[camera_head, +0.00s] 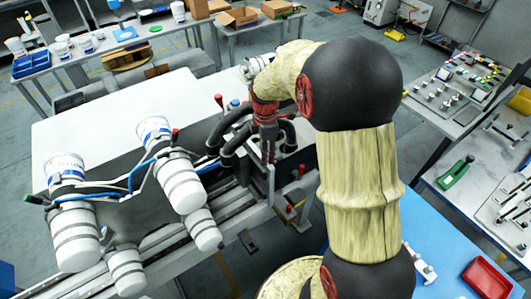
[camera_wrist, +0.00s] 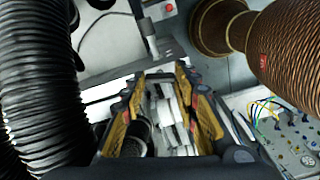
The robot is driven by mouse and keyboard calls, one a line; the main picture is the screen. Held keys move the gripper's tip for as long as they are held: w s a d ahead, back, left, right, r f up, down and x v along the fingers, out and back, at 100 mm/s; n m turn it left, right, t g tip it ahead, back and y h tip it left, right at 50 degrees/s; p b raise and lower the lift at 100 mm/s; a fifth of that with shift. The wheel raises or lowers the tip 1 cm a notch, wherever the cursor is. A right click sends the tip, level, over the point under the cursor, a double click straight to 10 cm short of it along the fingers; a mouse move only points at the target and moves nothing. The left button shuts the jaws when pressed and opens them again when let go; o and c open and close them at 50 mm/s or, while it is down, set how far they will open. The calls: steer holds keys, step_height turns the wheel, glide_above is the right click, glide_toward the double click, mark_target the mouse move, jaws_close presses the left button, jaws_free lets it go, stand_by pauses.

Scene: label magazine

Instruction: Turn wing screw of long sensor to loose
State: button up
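In the wrist view my gripper (camera_wrist: 160,82) shows its two yellow-and-black fingers standing apart. A pale grey stepped part (camera_wrist: 170,112) and a dark rounded part (camera_wrist: 141,130) show between them. I see no clear grip on either. In the head view my gripper (camera_head: 268,150) points down among black hoses beside the machine, and its fingertips are largely hidden. A grey upright piece (camera_wrist: 151,42) stands beyond the fingertips in the wrist view. I cannot tell for sure which part is the long sensor or its wing screw.
Thick black hoses (camera_head: 238,128) curve close around my gripper; a ribbed hose (camera_wrist: 40,90) fills the left of the wrist view. A blue-topped table (camera_head: 445,235) with a red tray (camera_head: 486,278) lies at lower right.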

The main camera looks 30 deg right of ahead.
steer(key=o, duration=0.4)
steer(key=shift+r, duration=0.1)
steer(key=shift+o, duration=0.2)
steer(key=shift+w+r, duration=0.1)
steer(key=shift+r, duration=0.1)
step_height(320, 180, up, 8)
steer(key=shift+f, duration=0.2)
steer(key=shift+s+f, duration=0.1)
steer(key=shift+s, duration=0.1)
stand_by(0.3)
